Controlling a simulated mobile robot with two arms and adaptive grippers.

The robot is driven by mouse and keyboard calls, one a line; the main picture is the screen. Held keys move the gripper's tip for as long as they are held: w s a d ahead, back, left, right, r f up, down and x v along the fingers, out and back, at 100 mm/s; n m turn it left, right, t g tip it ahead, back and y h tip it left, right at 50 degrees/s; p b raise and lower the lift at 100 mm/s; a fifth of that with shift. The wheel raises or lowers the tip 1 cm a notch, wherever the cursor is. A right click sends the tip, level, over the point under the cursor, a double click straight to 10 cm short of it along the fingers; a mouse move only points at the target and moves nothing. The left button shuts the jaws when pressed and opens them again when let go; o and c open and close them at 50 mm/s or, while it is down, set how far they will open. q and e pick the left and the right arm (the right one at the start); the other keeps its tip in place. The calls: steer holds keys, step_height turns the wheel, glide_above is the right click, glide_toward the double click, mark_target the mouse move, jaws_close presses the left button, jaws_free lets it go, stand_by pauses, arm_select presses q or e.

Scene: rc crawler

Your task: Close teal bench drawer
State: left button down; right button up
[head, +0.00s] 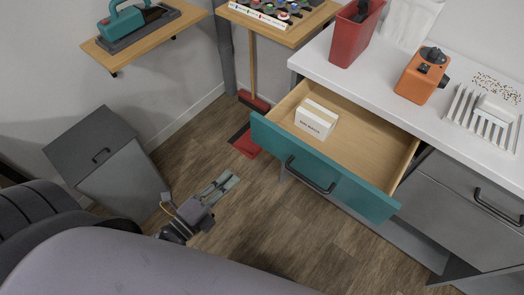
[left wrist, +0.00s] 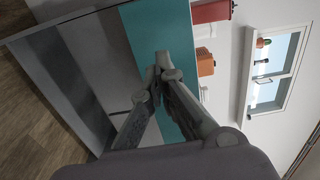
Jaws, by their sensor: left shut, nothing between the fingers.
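The teal drawer (head: 350,185) is pulled well out of the bench under the white counter. Its dark bar handle (head: 310,178) is on the front panel, and a small white labelled box (head: 315,120) sits inside at the left. My left gripper (head: 230,182) is shut and empty, to the left of the drawer front and apart from it in the head view. In the left wrist view the fingers (left wrist: 158,80) overlap the teal front (left wrist: 160,30); I cannot tell contact there. My right gripper is not in view.
The counter (head: 345,82) holds a red container (head: 355,35), an orange device (head: 420,78) and a white rack (head: 480,118). Grey drawers (head: 450,185) are at the right. A grey bin (head: 105,155) stands at the left.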

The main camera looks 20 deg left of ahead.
arm_select(q)
steer(key=p, duration=0.1)
glide_toward(268, 139)
steer(key=p+x, duration=0.1)
steer(key=x, duration=0.5)
steer(key=shift+r, duration=0.15)
steer(key=shift+w+d, duration=0.2)
steer(key=shift+w, duration=0.35)
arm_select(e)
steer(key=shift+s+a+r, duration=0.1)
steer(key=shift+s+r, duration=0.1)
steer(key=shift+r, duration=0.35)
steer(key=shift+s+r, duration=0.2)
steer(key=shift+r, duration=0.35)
arm_select(q)
steer(key=shift+w, duration=0.1)
